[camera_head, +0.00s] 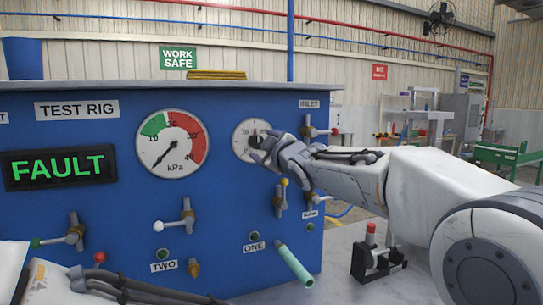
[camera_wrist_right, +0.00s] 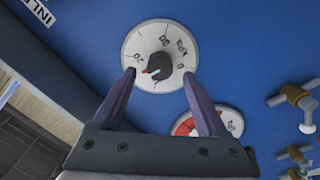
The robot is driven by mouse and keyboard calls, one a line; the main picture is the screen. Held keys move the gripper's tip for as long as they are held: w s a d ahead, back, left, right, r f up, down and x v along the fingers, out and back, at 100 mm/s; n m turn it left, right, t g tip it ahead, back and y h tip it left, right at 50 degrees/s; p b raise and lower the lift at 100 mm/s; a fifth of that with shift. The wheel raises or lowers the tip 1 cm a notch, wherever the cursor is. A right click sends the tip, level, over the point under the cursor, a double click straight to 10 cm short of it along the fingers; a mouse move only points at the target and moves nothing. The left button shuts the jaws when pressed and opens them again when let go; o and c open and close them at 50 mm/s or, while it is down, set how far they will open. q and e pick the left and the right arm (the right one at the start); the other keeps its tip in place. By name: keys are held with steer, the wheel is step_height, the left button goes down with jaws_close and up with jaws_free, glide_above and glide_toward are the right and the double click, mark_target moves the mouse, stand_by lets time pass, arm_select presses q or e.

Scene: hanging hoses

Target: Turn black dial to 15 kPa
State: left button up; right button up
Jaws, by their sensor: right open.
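The black dial (camera_wrist_right: 158,67) sits at the centre of a round white scale plate (camera_wrist_right: 160,32) on the blue panel. Its red pointer tip (camera_wrist_right: 146,71) points left in the right wrist view, a little below the mark 20. In the head view the scale plate (camera_head: 241,140) is partly covered by my right gripper (camera_head: 262,153). My right gripper, also in the right wrist view (camera_wrist_right: 160,75), is open, with one fingertip on each side of the dial; I cannot tell whether they touch it. The large kPa gauge (camera_head: 172,142) has its needle at lower left. My left gripper is not visible.
The FAULT display (camera_head: 59,167) glows green at left. Valve levers stand out at the inlet (camera_head: 310,131), beside the gauges (camera_head: 188,212) and below my right gripper (camera_head: 282,195). A green hose end (camera_head: 295,265) sticks out low. A red-topped switch (camera_head: 371,235) stands on the bench.

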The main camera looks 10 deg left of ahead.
steer(key=b+v, duration=0.1)
steer(key=v, duration=0.5)
steer(key=shift+s+d, duration=0.2)
steer(key=shift+s, duration=0.05)
steer(key=s+d+f+m+g+h+p, duration=0.25)
steer(key=s+f, duration=0.35)
steer(key=f, duration=0.3)
steer(key=s+d+f+m+g+h+p, duration=0.1)
steer(key=s+d+f+m+g+h, duration=0.25)
steer(key=s+f, duration=0.4)
steer(key=s+d+f+m+g+h+p, duration=0.1)
steer(key=s+d+f+g, duration=0.2)
steer(key=s, duration=0.4)
steer(key=s+d+f+m+g+h+p, duration=0.1)
steer(key=s+d+f+g, duration=0.2)
steer(key=s, duration=0.5)
steer(key=s+d+f+m+g+h+p, duration=0.1)
steer(key=s+d+f+g, duration=0.2)
steer(key=s+f, duration=0.4)
steer(key=shift+s+d+m, duration=0.4)
steer(key=shift+s+d, duration=0.3)
steer(key=shift+d, duration=0.15)
